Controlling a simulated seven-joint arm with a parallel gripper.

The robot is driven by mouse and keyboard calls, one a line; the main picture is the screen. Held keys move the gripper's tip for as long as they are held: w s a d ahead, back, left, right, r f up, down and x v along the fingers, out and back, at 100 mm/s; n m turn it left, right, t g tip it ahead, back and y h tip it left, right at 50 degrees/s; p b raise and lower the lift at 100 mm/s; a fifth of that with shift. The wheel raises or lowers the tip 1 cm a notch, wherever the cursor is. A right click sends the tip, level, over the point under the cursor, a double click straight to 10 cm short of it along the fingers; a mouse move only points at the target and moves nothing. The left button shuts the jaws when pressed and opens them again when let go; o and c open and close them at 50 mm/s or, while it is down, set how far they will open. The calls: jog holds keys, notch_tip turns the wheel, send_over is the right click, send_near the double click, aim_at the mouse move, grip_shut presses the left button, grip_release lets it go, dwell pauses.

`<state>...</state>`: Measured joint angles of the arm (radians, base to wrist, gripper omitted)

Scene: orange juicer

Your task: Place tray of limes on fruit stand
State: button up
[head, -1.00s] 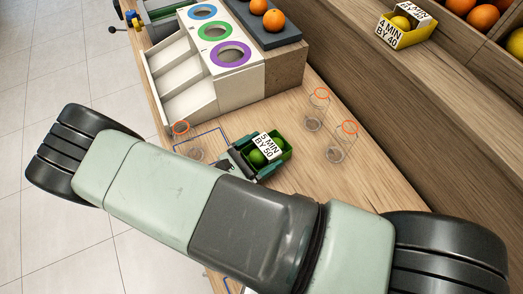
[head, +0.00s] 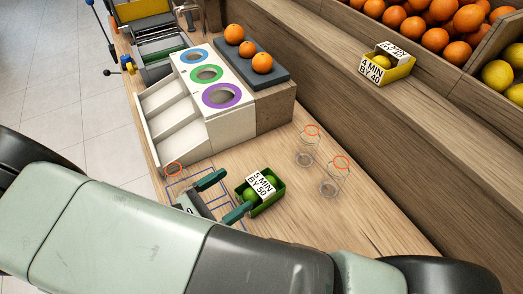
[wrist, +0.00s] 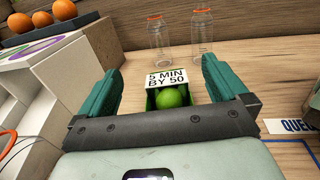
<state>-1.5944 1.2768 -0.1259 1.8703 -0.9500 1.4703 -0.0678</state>
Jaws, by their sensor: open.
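The tray of limes (head: 268,203) is a small green box with limes and a white card reading "5 MIN BY 50". It sits on the wooden counter. In the wrist view the tray (wrist: 152,103) lies ahead of and between my fingers. My gripper (head: 224,196) is open, with its two green fingers apart, just left of the tray in the head view. My gripper also shows at the bottom of the wrist view (wrist: 168,88). The fruit stand appears to be the stepped wooden shelf (head: 345,110) behind the counter, where a yellow tray (head: 397,70) marked "4 MIN BY 40" sits.
A white dispenser with coloured rings (head: 222,96) and a dark board with oranges (head: 245,55) stand behind. Fruit crates (head: 478,62) are at upper right.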

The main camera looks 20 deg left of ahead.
jog(key=w+d+r+m+g+y, duration=0.1)
jog(key=w+d+r+m+g, duration=0.3)
jog(key=d+r+m+g, duration=0.4)
jog(key=w+d+r+m+g+y, duration=0.1)
jog(key=w+d+r+m+g, duration=0.25)
jog(key=r+m+g, duration=0.5)
jog(key=s+d+r+m+t+y, duration=0.3)
jog(key=d+r+m, duration=0.3)
jog(key=d+r, duration=0.2)
jog(key=s+d+r+m+t+y, duration=0.4)
jog(key=d+r+m+y, duration=0.1)
jog(key=r, duration=0.5)
jog(key=d+m, duration=0.1)
jog(key=d, duration=0.1)
jog(key=shift+s+d+y, duration=0.25)
jog(key=shift+d+y, duration=0.05)
jog(key=shift+d, duration=0.05)
jog(key=shift+t, duration=0.25)
